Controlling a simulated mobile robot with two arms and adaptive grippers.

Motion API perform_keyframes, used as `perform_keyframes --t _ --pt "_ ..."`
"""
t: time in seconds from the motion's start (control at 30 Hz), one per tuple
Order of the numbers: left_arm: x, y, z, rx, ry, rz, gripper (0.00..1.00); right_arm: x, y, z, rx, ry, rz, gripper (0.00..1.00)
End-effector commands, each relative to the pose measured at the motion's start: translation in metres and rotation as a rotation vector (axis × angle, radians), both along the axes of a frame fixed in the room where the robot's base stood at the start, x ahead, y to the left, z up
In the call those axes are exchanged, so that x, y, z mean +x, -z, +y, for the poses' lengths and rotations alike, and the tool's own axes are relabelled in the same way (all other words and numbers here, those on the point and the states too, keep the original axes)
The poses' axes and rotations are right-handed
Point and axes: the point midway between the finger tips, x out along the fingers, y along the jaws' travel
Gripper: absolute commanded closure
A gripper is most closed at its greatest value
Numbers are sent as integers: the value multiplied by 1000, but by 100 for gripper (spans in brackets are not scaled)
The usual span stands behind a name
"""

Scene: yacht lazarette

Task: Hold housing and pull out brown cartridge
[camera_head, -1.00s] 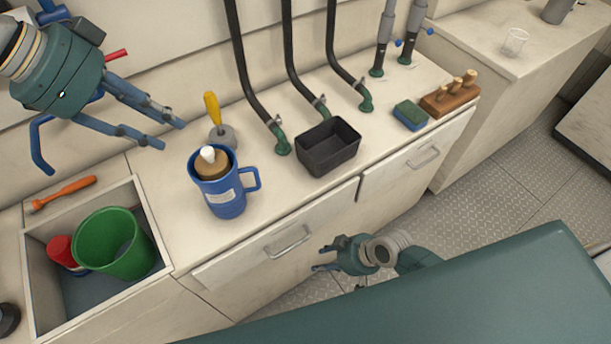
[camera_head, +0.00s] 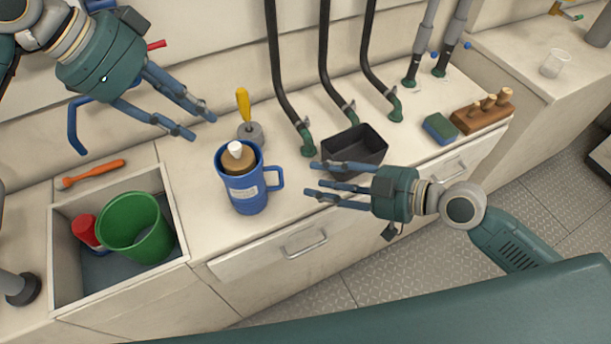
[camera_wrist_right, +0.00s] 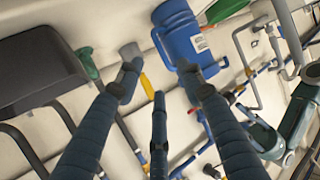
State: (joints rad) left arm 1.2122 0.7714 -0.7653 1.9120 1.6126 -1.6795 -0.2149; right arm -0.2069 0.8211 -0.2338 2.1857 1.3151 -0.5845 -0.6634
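The housing is a blue jug-like body (camera_head: 246,193) with a side handle and a pale label, upright on the counter. The brown cartridge (camera_head: 239,162) sits inside its open top, with a white knob (camera_head: 235,149) on it. My left gripper (camera_head: 203,126) is open and empty, above and left of the housing. My right gripper (camera_head: 316,180) is open and empty, to the right of the housing's handle and apart from it. In the right wrist view the blue housing (camera_wrist_right: 180,35) shows beyond the spread fingers (camera_wrist_right: 160,85).
A black bin (camera_head: 355,155) stands right of the housing, close behind my right gripper. A yellow-handled tool (camera_head: 243,105) stands behind the housing. A recessed box at left holds a green bucket (camera_head: 135,228) and a red-topped bottle (camera_head: 85,232). Hoses (camera_head: 275,80) rise along the wall.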

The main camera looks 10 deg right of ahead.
Motion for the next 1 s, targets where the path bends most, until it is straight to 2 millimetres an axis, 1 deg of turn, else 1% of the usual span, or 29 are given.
perform_keyframes --t 0.23,0.4,0.5,0.7,0.93,0.97,1.0 --pt "0 0 0 0 0 0 69 26 16 35 6 1 0 62" --pt "0 0 0 0 0 0 69 40 27 55 3 1 3 62" --pt "0 0 0 0 0 0 69 47 33 63 2 1 4 62" --pt "0 0 0 0 0 0 69 52 37 71 0 0 4 62" --pt "0 0 0 0 0 0 69 52 37 71 -1 0 4 62" --pt "0 0 0 0 0 0 69 52 37 71 -1 0 4 64" --pt "0 0 0 0 0 0 69 52 37 71 -1 0 4 72"
